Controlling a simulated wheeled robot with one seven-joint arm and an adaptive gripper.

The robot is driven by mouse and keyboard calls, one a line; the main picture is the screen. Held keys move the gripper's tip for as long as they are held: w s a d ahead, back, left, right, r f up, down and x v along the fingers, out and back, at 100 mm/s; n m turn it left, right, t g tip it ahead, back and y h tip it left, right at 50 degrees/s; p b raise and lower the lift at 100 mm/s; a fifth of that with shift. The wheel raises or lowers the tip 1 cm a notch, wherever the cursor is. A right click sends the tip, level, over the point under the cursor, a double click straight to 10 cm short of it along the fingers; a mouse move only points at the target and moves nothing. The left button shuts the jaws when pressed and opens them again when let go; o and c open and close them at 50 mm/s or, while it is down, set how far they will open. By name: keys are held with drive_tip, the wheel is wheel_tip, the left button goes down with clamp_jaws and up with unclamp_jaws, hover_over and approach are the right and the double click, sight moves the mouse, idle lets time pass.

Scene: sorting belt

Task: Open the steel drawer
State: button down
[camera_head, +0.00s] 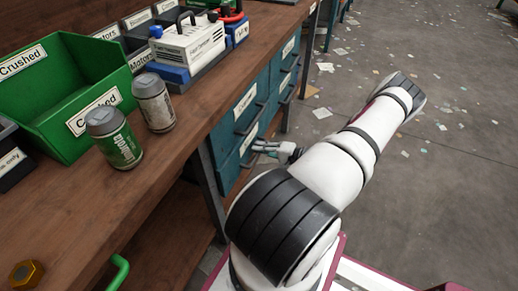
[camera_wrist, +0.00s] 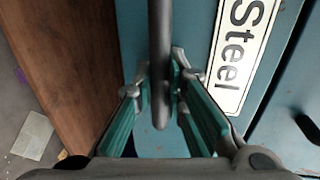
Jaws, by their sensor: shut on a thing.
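The steel drawer (camera_wrist: 198,28) is a teal front with a white "Steel" label (camera_wrist: 238,55) in the wrist view. Its dark bar handle (camera_wrist: 159,50) runs between my fingers. My gripper (camera_wrist: 160,90) is shut on the handle, with the teal finger pads on either side of it. In the head view my gripper (camera_head: 268,148) is at the lower left drawer front of the teal cabinet under the bench. The part of the handle in its grasp is hidden there. I see no clear gap around the drawer front.
A wooden bench (camera_head: 190,118) stands over the cabinet. On it are a green "Crushed" bin (camera_head: 60,115), two cans (camera_head: 113,140) (camera_head: 153,103) and a white device (camera_head: 190,42). Other drawers (camera_head: 284,70) adjoin. The grey floor (camera_head: 440,165) to the right is open, with scattered paper scraps.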

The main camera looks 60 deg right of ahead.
drive_tip(key=f+b+v, duration=0.2)
drive_tip(key=v, duration=1)
drive_tip(key=s+f+b+v, duration=0.1)
drive_tip(key=f+b+v, duration=0.1)
drive_tip(key=v, duration=1)
drive_tip(key=shift+s+f, duration=0.25)
drive_tip(key=shift+f, duration=0.25)
drive_tip(key=shift+a, duration=0.1)
drive_tip(key=c, duration=1.6)
unclamp_jaws()
drive_tip(key=a+v, duration=0.1)
drive_tip(key=v, duration=1.1)
drive_tip(key=shift+d, duration=0.45)
